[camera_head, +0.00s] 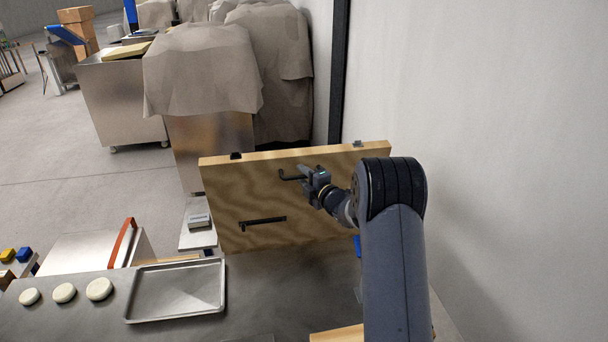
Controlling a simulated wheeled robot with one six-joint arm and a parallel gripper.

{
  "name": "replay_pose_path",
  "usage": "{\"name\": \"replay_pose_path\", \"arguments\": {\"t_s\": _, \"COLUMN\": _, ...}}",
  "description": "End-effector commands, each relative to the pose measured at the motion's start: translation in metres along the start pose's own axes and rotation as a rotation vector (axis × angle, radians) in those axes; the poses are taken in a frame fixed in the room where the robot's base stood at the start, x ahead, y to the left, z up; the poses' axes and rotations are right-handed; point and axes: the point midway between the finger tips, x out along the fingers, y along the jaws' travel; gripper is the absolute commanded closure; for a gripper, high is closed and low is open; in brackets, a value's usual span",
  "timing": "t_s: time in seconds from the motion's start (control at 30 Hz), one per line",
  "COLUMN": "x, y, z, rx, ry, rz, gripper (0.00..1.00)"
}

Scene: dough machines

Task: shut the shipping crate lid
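The wooden lid (225,195) stands upright as a broad plywood panel behind the steel table. A black bar handle (263,222) is on its near face, and two small latch fittings sit on its top edge. My gripper (291,174) is in front of the upper middle of the lid, above and right of the handle. A dark hooked finger points left. I cannot tell whether it touches the panel, or how far apart the fingers are. No held object shows. The crate body cannot be clearly made out; the lid and my arm hide the area behind them.
The steel table (290,285) carries an empty metal tray (175,292) and three pale dough rounds (64,293). A small grey device (199,221) stands left of the lid. Cloth-covered machines (203,70) stand behind. A wall (490,130) bounds the right side. Open floor lies far left.

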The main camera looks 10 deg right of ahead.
Motion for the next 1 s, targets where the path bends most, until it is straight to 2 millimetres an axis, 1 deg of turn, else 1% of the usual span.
{"name": "replay_pose_path", "arguments": {"t_s": 0.3, "x": 0.0024, "y": -0.0006, "z": -0.0001, "rx": 0.0, "ry": 0.0, "rz": 0.0, "gripper": 0.66}}
{"name": "replay_pose_path", "arguments": {"t_s": 0.7, "x": 0.0022, "y": -0.0005, "z": -0.0001, "rx": 0.0, "ry": 0.0, "rz": -0.001, "gripper": 0.99}}
{"name": "replay_pose_path", "arguments": {"t_s": 1.0, "x": 0.0022, "y": -0.0006, "z": -0.0002, "rx": 0.0, "ry": 0.0, "rz": -0.001, "gripper": 1.0}}
